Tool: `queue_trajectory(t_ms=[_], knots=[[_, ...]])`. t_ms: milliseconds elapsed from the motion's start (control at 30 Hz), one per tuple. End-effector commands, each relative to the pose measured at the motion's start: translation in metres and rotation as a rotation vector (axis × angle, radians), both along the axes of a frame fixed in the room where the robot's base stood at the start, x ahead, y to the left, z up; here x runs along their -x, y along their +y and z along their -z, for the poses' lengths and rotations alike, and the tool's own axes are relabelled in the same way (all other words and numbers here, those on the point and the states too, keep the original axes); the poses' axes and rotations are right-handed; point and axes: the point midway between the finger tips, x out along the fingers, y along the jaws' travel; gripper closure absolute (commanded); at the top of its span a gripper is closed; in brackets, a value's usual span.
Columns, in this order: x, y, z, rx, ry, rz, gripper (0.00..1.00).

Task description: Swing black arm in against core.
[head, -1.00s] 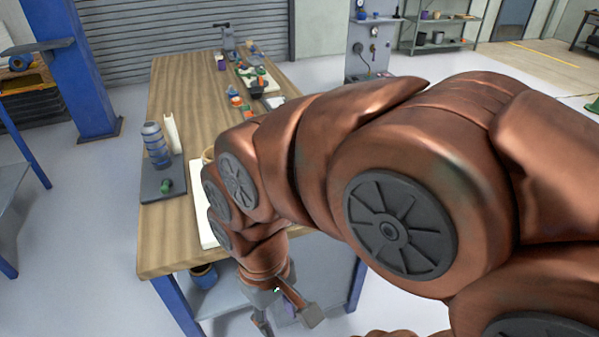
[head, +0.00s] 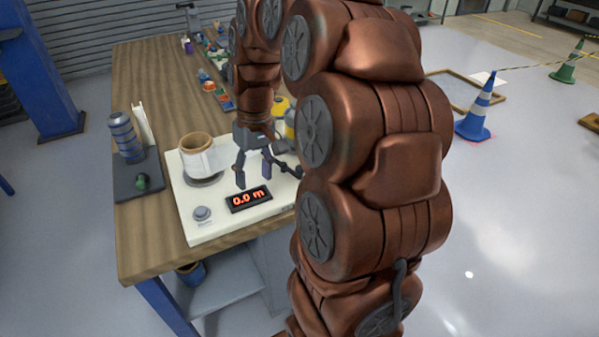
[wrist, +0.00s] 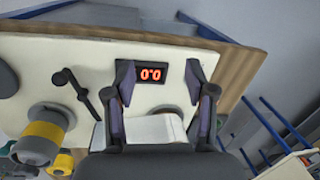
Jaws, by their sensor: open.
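The core (head: 197,142) is a brown tube with a white wrap, upright on a cream board (head: 190,225). The black arm (head: 284,166) lies to the right, apart from the core, partly behind my gripper. In the wrist view the black arm (wrist: 83,95) is a thin bent bar with round ends, left of the fingers. My gripper (head: 253,168) points down over the board between core and arm. In the wrist view my gripper (wrist: 160,95) is open, with nothing clasped. A white surface (wrist: 155,128) shows beyond the fingers; I cannot tell if it is the core's wrap.
A red-lit display (head: 248,199) reading 0.0 m and a knob (head: 202,213) sit at the board's front. Yellow rollers (wrist: 45,130) stand beyond the black arm. A blue ribbed cylinder (head: 126,137) stands on a dark plate at left. Small items lie farther back.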

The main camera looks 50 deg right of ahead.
Motion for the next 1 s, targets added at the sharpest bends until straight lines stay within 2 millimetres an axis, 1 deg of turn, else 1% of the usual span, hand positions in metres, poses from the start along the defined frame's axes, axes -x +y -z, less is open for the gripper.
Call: queue_trajectory(t_ms=[33, 133, 300, 400, 500, 600, 700, 867, 1000], knots=[[-0.01, -0.022, 0.006, -0.006, -0.01, 0.025, 0.45], [-0.023, -0.062, 0.015, -0.017, -0.028, 0.066, 0.45], [-0.033, -0.129, 0.031, -0.024, -0.053, 0.131, 0.45], [-0.032, -0.159, 0.039, -0.025, -0.061, 0.162, 0.45], [-0.031, -0.179, 0.044, -0.025, -0.066, 0.183, 0.45], [-0.029, -0.189, 0.048, -0.026, -0.067, 0.194, 0.45], [-0.029, -0.192, 0.052, -0.026, -0.069, 0.196, 0.45], [-0.029, -0.188, 0.065, -0.026, -0.067, 0.196, 0.45], [-0.03, -0.184, 0.084, -0.028, -0.065, 0.195, 0.45]])
